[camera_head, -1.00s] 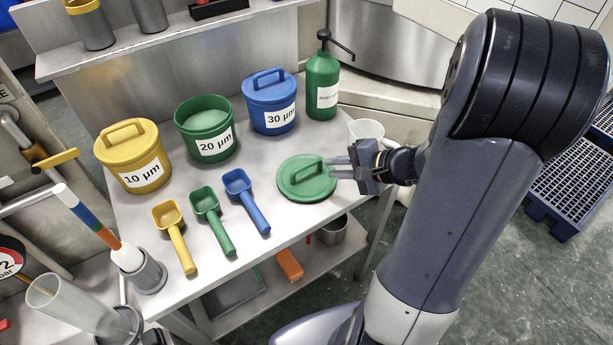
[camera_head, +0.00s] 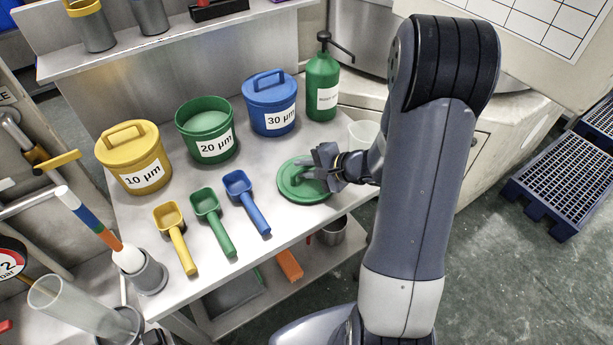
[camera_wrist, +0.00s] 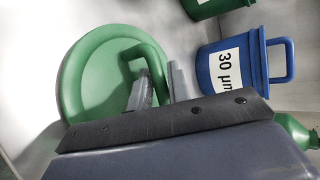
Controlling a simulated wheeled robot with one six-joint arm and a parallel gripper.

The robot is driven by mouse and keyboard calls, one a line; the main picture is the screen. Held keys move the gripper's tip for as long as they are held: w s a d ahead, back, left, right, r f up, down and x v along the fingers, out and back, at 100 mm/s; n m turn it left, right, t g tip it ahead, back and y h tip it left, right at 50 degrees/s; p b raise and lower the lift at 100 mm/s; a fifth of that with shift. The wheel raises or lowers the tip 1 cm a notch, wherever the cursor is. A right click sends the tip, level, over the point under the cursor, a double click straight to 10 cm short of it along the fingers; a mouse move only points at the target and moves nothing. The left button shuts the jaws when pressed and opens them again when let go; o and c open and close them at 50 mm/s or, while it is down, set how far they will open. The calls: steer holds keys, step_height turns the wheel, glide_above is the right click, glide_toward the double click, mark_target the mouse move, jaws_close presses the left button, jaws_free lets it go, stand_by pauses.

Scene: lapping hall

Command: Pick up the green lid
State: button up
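The green lid (camera_head: 291,186) lies flat on the steel table, right of the scoops and in front of the blue tub. It has a raised bar handle; in the wrist view the lid (camera_wrist: 90,75) fills the upper left. My gripper (camera_head: 311,165) is over the lid at its handle, coming from the right. In the wrist view the gripper's fingers (camera_wrist: 162,82) stand apart, with part of the handle (camera_wrist: 155,60) showing between them. I see no clear grip on the handle. My gripper hides part of the lid and handle in the head view.
The blue 30 µm tub (camera_head: 270,105), the open green 20 µm tub (camera_head: 206,130) and the green pump bottle (camera_head: 322,85) stand behind the lid. A pale cup (camera_head: 363,133) stands close behind my wrist. The blue scoop (camera_head: 245,200) lies left of the lid.

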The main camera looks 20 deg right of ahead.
jaws_close()
stand_by(0.4)
